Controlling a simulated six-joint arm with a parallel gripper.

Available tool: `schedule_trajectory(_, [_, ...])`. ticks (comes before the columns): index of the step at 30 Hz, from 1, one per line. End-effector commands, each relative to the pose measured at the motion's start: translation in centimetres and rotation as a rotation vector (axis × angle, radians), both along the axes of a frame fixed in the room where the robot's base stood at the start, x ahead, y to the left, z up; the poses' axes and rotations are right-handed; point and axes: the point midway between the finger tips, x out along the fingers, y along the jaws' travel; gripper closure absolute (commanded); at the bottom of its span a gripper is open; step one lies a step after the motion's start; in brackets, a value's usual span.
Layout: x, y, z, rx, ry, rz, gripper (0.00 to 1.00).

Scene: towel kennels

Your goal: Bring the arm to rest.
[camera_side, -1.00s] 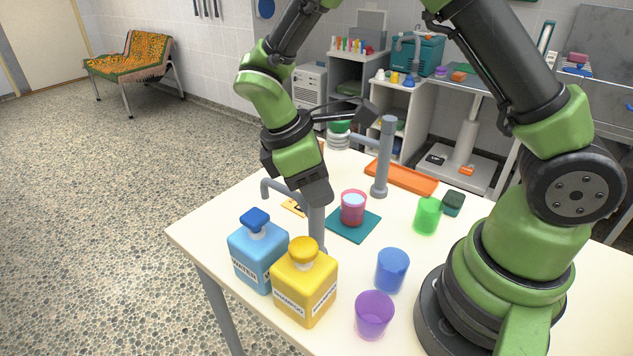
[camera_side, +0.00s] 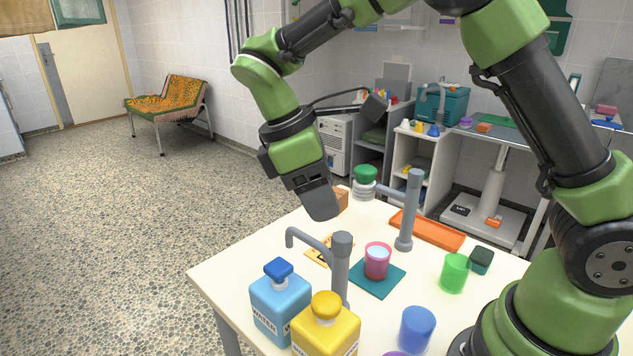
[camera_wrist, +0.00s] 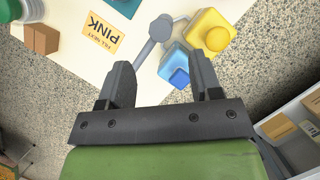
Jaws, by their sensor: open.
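My gripper (camera_side: 320,203) hangs above the far left part of the white table (camera_side: 232,274), clear of everything. In the wrist view my gripper (camera_wrist: 162,85) has its two fingers spread with nothing between them. The blue water bottle (camera_wrist: 176,66) and the yellow shampoo bottle (camera_wrist: 211,30) lie below and beyond the fingertips. A grey tap post (camera_side: 341,262) stands behind those bottles. The pink cup (camera_side: 377,264) stands on a teal mat (camera_side: 372,283) and holds something pale.
A green cup (camera_side: 454,273), a blue cup (camera_side: 416,331) and an orange tray (camera_side: 428,230) are on the table. A second grey post (camera_side: 410,210), a green-lidded jar (camera_side: 364,180) and a brown box (camera_wrist: 42,38) stand near the far edge. A yellow PINK card (camera_wrist: 103,39) lies flat.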

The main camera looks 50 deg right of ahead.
Motion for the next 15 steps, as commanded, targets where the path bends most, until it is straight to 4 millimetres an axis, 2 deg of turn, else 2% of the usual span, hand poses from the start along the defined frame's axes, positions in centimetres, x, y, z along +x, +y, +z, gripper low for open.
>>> schedule_trajectory(6, [0.35, 0.39, 1.28, 0.0, 0.0, -0.001, 0.41])
schedule_trajectory(15, [0.34, 0.39, 1.35, 0.0, -0.001, -0.001, 0.41])
